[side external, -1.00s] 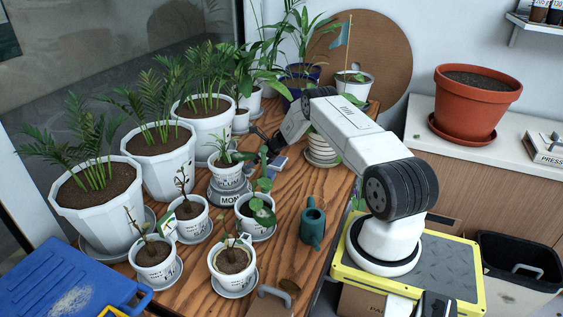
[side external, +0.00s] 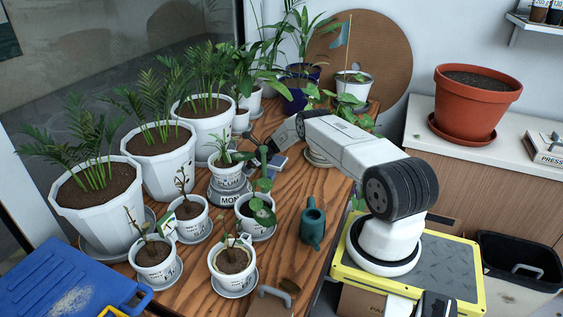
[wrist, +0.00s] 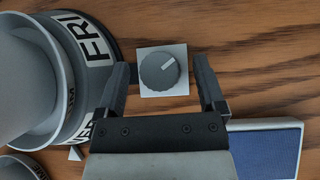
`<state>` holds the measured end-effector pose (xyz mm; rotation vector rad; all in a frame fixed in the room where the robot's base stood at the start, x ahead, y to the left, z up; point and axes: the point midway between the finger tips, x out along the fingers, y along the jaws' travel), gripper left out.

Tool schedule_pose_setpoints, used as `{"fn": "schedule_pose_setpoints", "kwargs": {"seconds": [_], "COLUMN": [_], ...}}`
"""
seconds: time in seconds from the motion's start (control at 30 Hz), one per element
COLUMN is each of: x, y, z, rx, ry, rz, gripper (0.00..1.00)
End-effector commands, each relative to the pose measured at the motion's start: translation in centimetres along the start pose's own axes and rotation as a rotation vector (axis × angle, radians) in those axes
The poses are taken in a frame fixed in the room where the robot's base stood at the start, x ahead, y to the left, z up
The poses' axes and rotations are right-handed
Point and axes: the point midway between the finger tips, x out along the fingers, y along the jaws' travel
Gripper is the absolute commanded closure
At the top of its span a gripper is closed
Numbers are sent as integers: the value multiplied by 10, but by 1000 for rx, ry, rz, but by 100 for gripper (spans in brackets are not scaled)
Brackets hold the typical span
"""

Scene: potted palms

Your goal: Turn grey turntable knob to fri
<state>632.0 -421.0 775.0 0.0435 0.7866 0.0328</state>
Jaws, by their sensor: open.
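A grey round knob (wrist: 158,70) with a pale pointer line sits on a white square plate (wrist: 178,89) on the wooden table in the wrist view. The line runs toward the upper right. My gripper (wrist: 162,66) is open, with one finger on each side of the knob, apart from it. The grey turntable (wrist: 72,125) is left of the knob, with a FRI label near its top edge there. In the side view the turntable (side external: 228,207) carries a potted plant (side external: 227,172) and shows MON toward the camera. The knob cannot be made out in that view.
A blue-topped block (wrist: 265,150) lies close to my gripper's right side. Small potted plants (side external: 233,260) and a green watering can (side external: 313,224) stand nearer the camera. Large white pots (side external: 163,158) line the left. Saucers (side external: 318,158) lie behind my arm.

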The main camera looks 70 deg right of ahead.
Motion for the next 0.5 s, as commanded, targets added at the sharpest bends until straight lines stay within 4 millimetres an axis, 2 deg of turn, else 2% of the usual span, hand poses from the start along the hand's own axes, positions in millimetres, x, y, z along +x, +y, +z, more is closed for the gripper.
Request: {"fn": "schedule_pose_setpoints", "kwargs": {"seconds": [0.1,0.37,0.4,0.5], "x": [0,0,0,0], "y": [0,0,0,0], "z": [0,0,0,0], "rx": [0,0,0,2], "ry": [0,0,0,0], "rz": [0,0,0,-1], "gripper": [12,94,100,100]}}
